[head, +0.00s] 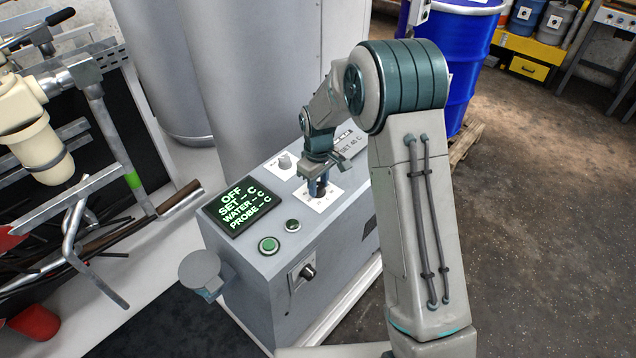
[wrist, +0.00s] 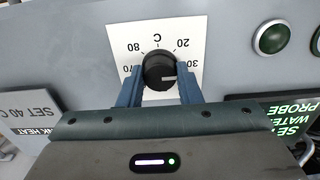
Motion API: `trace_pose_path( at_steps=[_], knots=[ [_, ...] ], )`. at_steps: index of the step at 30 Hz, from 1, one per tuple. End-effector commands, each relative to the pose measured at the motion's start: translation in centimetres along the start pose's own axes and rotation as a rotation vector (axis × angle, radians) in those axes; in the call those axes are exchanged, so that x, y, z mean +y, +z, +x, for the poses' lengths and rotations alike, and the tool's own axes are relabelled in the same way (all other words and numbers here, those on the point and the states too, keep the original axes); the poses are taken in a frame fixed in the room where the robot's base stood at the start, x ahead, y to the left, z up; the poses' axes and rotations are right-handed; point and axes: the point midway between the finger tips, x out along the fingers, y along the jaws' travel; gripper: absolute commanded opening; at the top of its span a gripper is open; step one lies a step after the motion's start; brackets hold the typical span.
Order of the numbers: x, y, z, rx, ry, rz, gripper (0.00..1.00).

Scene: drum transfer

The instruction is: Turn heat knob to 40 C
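The black heat knob (wrist: 160,70) sits on a white dial plate (wrist: 192,38) in the wrist view. The dial appears upside down, with 20, 30, 70, 80 and C legible. The white pointer line points right, close to the 30. My gripper (wrist: 161,74) has one blue finger on each side of the knob, with no clear gap to it.
The box's display (head: 243,207) reads OFF, with dashes for SET, WATER and PROBE. Green buttons (head: 269,245) and a side knob (head: 308,271) are near. Another knob (head: 285,162) and a SET 40 C sign (head: 350,144) are behind. A blue drum (head: 462,75) stands beyond.

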Motion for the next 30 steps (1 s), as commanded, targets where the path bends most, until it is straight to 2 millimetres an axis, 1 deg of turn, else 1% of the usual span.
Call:
trace_pose_path(
  at_steps=[5,11,30],
  knots=[
    [0.0,-0.01,0.0,0.0,0.0,0.014,0.09],
    [-0.02,-0.03,0.09,0.001,0.0,0.089,0.09],
    [0.0,-0.06,0.01,0.002,0.0,0.59,0.09]
  ],
)
